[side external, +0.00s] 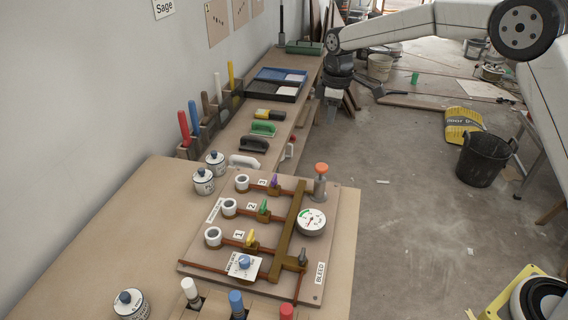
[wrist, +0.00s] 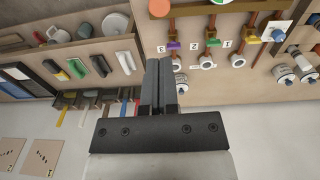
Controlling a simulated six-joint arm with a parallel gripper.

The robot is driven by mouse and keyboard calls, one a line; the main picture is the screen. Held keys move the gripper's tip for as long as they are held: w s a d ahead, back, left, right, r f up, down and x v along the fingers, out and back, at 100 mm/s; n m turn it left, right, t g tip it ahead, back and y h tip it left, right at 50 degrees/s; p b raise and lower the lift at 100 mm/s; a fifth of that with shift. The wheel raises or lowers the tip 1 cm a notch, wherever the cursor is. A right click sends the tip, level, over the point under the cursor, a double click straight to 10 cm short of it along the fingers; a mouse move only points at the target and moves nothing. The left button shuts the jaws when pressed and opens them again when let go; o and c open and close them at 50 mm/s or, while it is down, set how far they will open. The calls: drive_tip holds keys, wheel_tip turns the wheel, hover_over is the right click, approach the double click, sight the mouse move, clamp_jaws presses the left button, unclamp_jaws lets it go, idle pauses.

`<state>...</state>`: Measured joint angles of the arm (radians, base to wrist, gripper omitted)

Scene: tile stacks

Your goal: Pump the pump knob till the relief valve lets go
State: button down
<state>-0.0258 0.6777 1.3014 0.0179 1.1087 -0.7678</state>
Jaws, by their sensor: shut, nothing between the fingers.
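The orange pump knob (side external: 321,168) stands on a grey post at the board's far right corner. It also shows in the wrist view (wrist: 158,8) at the top edge, beyond my fingertips. A white round gauge (side external: 311,222) sits below it on the board (side external: 200,262). A blue knob (side external: 245,261) sits on a white card at the board's near side, its print too small to read surely. My gripper (wrist: 158,62) is shut and empty, apart from the knob in the picture. I cannot make out its fingers in the side view.
Purple, green and yellow valve handles (side external: 251,237) line the pipes, by white ring ports (side external: 213,237). A grey fitting (side external: 302,257) stands near the BLEED label. Lidded pots (side external: 204,182) stand left of the board. Markers stand in front. Coloured-handled tools (side external: 263,128) lie behind.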

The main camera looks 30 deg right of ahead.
sight(324, 167)
drive_tip(key=shift+f, duration=0.15)
drive_tip(key=f, duration=1.3)
drive_tip(key=shift+w+a+f, duration=0.15)
drive_tip(key=shift+w+f, duration=0.2)
drive_tip(key=shift+f, duration=0.05)
drive_tip(key=shift+f, duration=0.1)
drive_tip(key=shift+f, duration=1.5)
drive_tip(key=shift+s, duration=0.1)
wheel_tip(324, 167, up, 15)
drive_tip(key=shift+s+f, duration=0.2)
drive_tip(key=shift+s, duration=0.05)
